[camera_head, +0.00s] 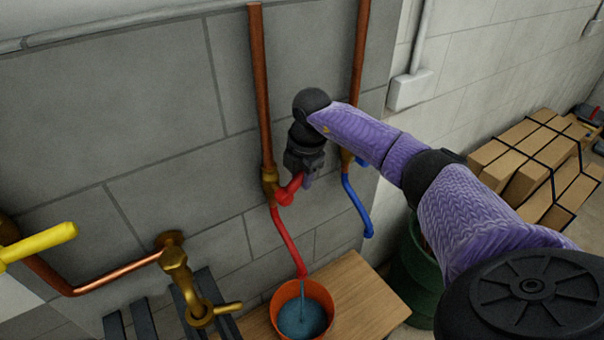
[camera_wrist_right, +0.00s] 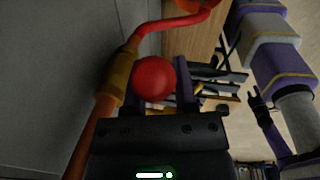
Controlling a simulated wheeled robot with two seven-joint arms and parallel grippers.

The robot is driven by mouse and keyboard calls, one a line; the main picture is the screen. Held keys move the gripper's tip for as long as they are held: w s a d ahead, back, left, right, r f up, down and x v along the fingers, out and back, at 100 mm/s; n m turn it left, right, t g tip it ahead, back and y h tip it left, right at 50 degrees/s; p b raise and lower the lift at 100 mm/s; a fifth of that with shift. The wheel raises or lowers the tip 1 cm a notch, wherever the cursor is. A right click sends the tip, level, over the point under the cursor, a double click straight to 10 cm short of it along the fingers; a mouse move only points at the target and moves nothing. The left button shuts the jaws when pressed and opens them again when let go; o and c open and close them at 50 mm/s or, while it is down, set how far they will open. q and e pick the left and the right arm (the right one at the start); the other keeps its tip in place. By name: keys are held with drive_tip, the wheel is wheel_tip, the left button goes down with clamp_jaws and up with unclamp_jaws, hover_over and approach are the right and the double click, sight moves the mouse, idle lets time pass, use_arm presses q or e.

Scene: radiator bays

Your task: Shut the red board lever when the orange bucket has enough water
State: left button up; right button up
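The orange bucket (camera_head: 276,303) stands on a wooden board under the end of the red pipe (camera_head: 287,240). A thin stream falls into it, and blue-grey water (camera_head: 303,320) lies below its rim. The red lever (camera_head: 290,190) sits on the brass valve of the left copper pipe. My right gripper (camera_head: 303,178) is at this lever. What looks like my left gripper (camera_wrist_right: 259,105) is small and apart from the lever there.
A blue pipe (camera_head: 356,205) hangs right of the red one. A yellow handle (camera_head: 40,245) and a brass tap (camera_head: 180,275) are at left. A dark green barrel (camera_head: 415,275) and strapped boxes (camera_head: 530,155) stand at right. The wooden board (camera_head: 365,300) is bare right of the bucket.

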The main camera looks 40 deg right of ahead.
clamp_jaws()
idle(1.0)
